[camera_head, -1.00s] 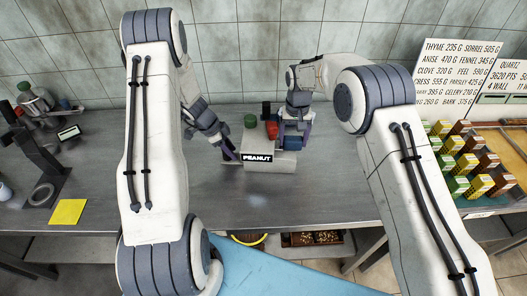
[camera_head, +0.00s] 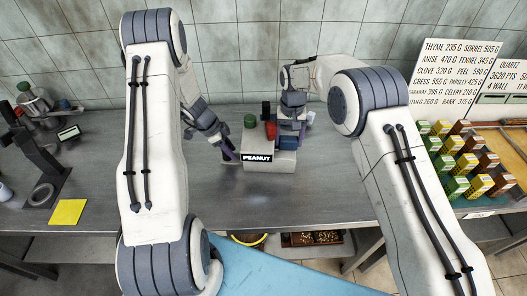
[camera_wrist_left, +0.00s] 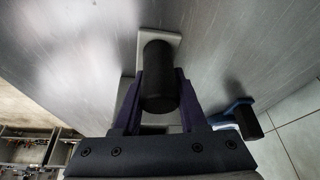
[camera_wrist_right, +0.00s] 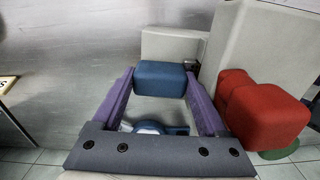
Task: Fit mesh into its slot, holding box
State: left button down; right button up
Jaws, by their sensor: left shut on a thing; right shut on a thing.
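The box (camera_head: 258,162) is a pale grey block labelled PEANUT on the steel counter, with a green knob (camera_head: 250,121) and a red block (camera_head: 270,130) at its top. My left gripper (camera_head: 232,153) is at its left side. In the left wrist view, the left gripper (camera_wrist_left: 160,88) is shut on a black cylinder (camera_wrist_left: 159,75) over a pale plate. My right gripper (camera_head: 289,135) is at the box's right side, shut on a blue block (camera_wrist_right: 160,78), which I take as the mesh's grip. No mesh is clearly visible, and I cannot tell whether it is in a slot.
A yellow sheet (camera_head: 68,212) and a dark stand (camera_head: 40,165) are on the left of the counter. Several small coloured boxes (camera_head: 468,162) stand at the right, below white price boards (camera_head: 456,70). The counter front is clear between them.

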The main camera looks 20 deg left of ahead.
aim_at(289, 139)
jog(key=shift+a, duration=0.15)
jog(key=o, duration=1.3)
jog(key=shift+s+a, duration=0.1)
jog(key=shift+c, duration=0.2)
jog(key=shift+r, duration=0.1)
notch_tip(289, 139, up, 12)
jog(key=shift+d, duration=0.25)
